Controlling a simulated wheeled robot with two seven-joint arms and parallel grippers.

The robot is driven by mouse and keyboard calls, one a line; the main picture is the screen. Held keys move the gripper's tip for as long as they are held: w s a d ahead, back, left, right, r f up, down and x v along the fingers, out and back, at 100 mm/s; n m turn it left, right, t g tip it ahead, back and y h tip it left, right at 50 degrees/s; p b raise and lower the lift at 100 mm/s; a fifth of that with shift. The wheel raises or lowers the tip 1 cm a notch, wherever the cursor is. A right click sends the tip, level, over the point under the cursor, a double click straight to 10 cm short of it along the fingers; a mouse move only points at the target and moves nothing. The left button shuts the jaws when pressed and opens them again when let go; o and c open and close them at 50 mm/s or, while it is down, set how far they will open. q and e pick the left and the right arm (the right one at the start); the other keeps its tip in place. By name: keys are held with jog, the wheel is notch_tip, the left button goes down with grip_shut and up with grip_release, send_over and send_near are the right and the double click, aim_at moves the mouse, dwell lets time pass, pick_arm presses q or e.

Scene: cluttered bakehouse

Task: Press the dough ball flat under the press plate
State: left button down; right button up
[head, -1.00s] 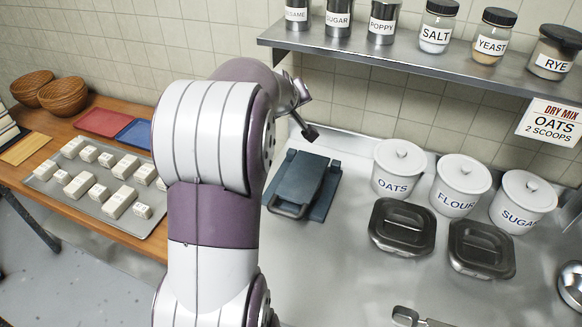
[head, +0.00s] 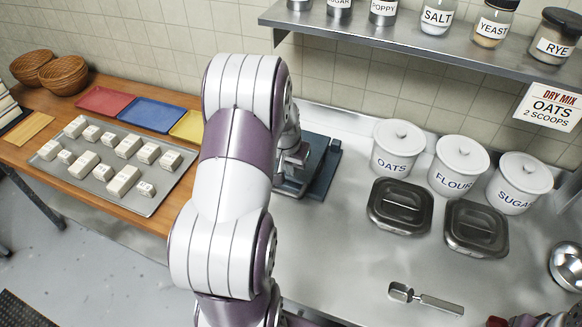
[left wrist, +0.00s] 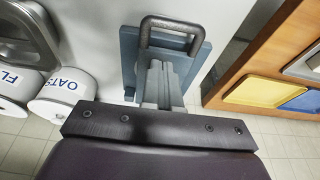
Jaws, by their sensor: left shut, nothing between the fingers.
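The dark blue press (head: 322,165) stands on the steel counter, partly hidden behind my left arm in the head view. Its plate (left wrist: 203,62) and dark looped handle (left wrist: 171,24) show in the left wrist view, with the handle at the far end. My left gripper (head: 290,180) is over the press. Its fingers (left wrist: 158,84) are shut and empty and point down at the plate; I cannot tell whether they touch it. The dough ball is not visible.
Lidded canisters for oats (head: 397,150), flour (head: 459,165) and sugar (head: 518,183) stand right of the press, behind two dark lidded tins (head: 400,206). A metal scoop (head: 425,298) lies in front. A shelf (head: 420,50) overhangs the counter. A tray of labelled blocks (head: 150,205) is left.

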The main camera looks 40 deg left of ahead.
pick_arm(q)
jog(key=shift+f, duration=0.9)
jog(key=shift+f, duration=0.1)
jog(key=f+b, duration=0.2)
jog(key=s+f+b, duration=0.1)
jog(key=f+b, duration=0.1)
jog(key=s+f+b, duration=0.1)
jog(key=f+b, duration=0.1)
jog(key=shift+d+f, duration=0.3)
jog(key=shift+f, duration=0.05)
jog(key=shift+d+r, duration=0.15)
jog(key=shift+r, duration=0.05)
